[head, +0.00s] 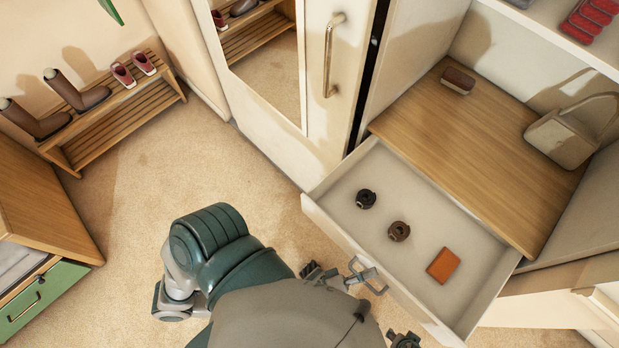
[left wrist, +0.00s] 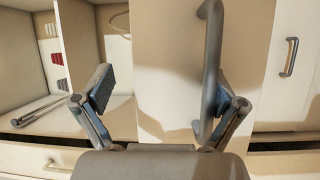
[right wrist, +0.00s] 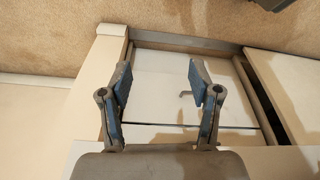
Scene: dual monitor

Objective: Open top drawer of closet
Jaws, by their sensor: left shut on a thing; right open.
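The top drawer (head: 320,218) of the closet stands pulled well out, its inside showing in the head view. Its metal handle (head: 367,275) is on the front, and the bar runs upright in the left wrist view (left wrist: 210,70). My left gripper (head: 330,278) is at this front and shut on the handle. In the left wrist view, the bar overlaps its right finger, and a wide gap shows between the fingers. My right gripper (right wrist: 158,82) is open and empty, facing a pale panel with a small handle (right wrist: 187,100).
In the drawer lie two dark rolled items (head: 366,198) and an orange flat item (head: 443,265). A closet door with a handle (head: 328,55) stands left of it. A shoe rack (head: 120,115) and a green-drawer cabinet (head: 40,300) are further left. The carpet between is clear.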

